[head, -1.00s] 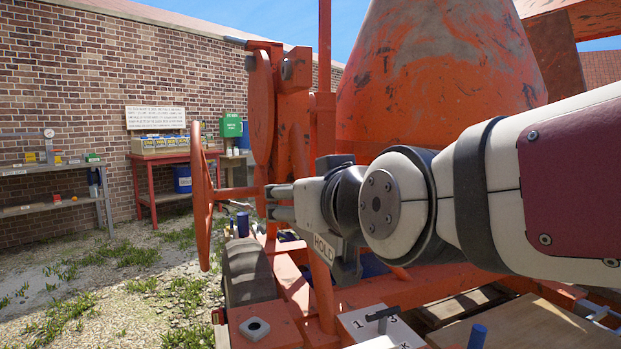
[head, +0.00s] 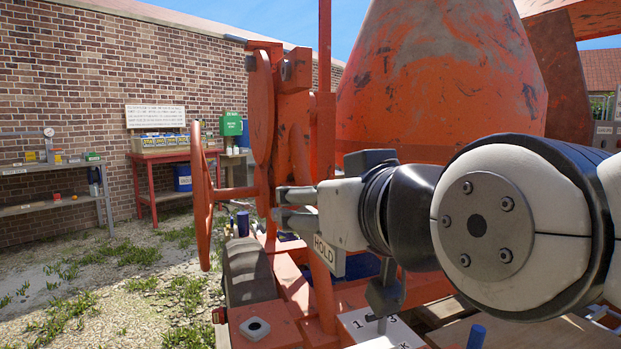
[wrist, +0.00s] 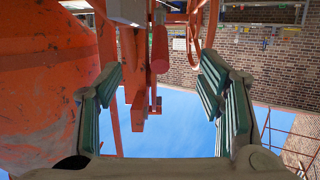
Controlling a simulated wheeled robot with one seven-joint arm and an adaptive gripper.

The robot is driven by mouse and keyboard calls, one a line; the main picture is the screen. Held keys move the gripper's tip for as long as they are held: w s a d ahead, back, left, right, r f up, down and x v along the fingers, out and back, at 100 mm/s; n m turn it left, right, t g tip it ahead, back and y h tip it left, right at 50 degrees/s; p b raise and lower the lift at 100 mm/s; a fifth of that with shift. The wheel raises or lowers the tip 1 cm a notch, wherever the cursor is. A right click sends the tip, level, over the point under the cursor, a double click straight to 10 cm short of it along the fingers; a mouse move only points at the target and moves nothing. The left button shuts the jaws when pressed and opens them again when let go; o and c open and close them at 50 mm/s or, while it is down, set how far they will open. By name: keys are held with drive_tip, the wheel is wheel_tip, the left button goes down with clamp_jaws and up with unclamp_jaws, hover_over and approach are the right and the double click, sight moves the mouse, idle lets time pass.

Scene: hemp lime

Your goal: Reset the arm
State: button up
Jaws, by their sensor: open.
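My gripper (head: 280,207) is at the centre of the head view, its fingers pointing left, in front of the orange mixer frame. In the wrist view my gripper (wrist: 165,95) shows two green-padded fingers spread wide with nothing between them. The arm reaches in from the right edge of the head view. The wrist view looks upside down past the orange drum (wrist: 40,80) and frame bars to the sky and brick wall.
The orange mixer drum (head: 440,70) and handwheel (head: 201,195) stand close to my gripper. A numbered white plate (head: 365,325) is lower down. A red table (head: 170,157) and a grey shelf (head: 50,168) stand by the wall. Gravel at left is open.

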drive_tip(key=s+d+f+m+g+h, duration=0.1)
drive_tip(key=s+d+f+g+h, duration=0.15)
drive_tip(key=s+d+f, duration=0.35)
drive_tip(key=s+d+f+m+g+h, duration=0.15)
drive_tip(key=d+f+g, duration=0.3)
drive_tip(key=f, duration=0.45)
drive_tip(key=s+d+f+m+g+h, duration=0.1)
drive_tip(key=s+d+f+g, duration=0.3)
drive_tip(key=s, duration=0.4)
drive_tip(key=s+d+f+m+g+h, duration=0.1)
drive_tip(key=s+d+f+g, duration=0.25)
drive_tip(key=s, duration=0.55)
wheel_tip(320, 180, up, 33)
drive_tip(key=t+p, duration=0.4)
drive_tip(key=p, duration=2.6)
drive_tip(key=shift+d, duration=0.4)
